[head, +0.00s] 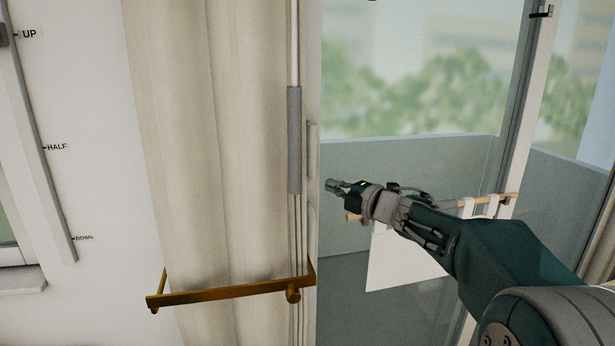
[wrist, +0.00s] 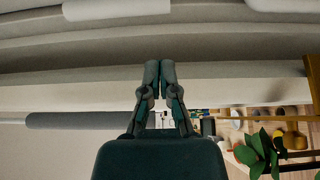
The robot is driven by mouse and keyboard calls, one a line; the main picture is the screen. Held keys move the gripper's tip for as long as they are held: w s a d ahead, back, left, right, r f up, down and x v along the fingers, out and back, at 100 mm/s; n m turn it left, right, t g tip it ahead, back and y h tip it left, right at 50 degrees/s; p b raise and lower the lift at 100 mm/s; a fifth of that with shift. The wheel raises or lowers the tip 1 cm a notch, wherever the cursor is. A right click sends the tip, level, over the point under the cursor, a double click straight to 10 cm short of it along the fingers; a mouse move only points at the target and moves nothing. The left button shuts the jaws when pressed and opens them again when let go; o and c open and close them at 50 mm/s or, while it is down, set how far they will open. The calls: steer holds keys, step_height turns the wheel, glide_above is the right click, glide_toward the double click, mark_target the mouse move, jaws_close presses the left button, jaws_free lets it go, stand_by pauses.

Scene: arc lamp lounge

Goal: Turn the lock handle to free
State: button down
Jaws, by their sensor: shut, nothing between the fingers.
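My gripper (head: 333,185) is shut and empty in the head view, in front of the glass just right of the curtain edge. Its fingertips meet in the wrist view (wrist: 158,75). No part is clearly marked as the lock handle. A pale upright bar (head: 312,160) on the frame edge, left of my fingertips, may be it, but I cannot tell. A grey sleeve (head: 295,140) sits on a thin vertical rod beside the curtain. A similar grey cylinder (wrist: 78,120) shows in the wrist view. A gap shows between my fingertips and the bar in the head view.
A beige curtain (head: 205,130) hangs at left, with a brass rail (head: 220,294) across its lower part. A white sheet (head: 400,262) hangs from a wooden bar behind my arm. A slide marked UP, HALF, DOWN (head: 42,145) is on the left wall. Plants (wrist: 258,150) show in the wrist view.

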mark_target(309, 148)
steer(key=x, duration=0.9)
steer(key=shift+w+d, duration=0.25)
steer(key=shift+w, duration=0.1)
steer(key=shift+w+a, duration=0.1)
